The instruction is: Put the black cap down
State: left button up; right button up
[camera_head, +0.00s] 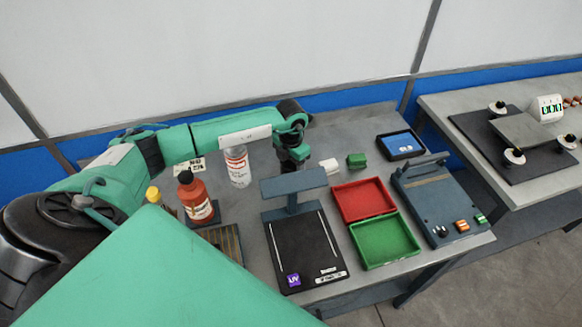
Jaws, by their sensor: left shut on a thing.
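My left gripper (292,158) is at the end of the green arm that reaches across from the left. It points down over the back of the bench, just behind the dark lamp stand. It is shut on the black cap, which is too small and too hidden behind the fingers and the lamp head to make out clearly. Whether the cap touches the bench cannot be told. My right gripper is out of view.
The lamp stand (309,242) is close in front of the gripper. A white bottle (238,168) and an orange bottle (195,200) stand to the left.

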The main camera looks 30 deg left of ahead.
pick_arm(q)
jog(key=shift+f, duration=0.9)
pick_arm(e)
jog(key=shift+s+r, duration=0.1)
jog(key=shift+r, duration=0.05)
pick_arm(q)
jog(key=shift+f, duration=0.1)
jog(key=o, duration=0.9)
jog(key=shift+o, duration=0.2)
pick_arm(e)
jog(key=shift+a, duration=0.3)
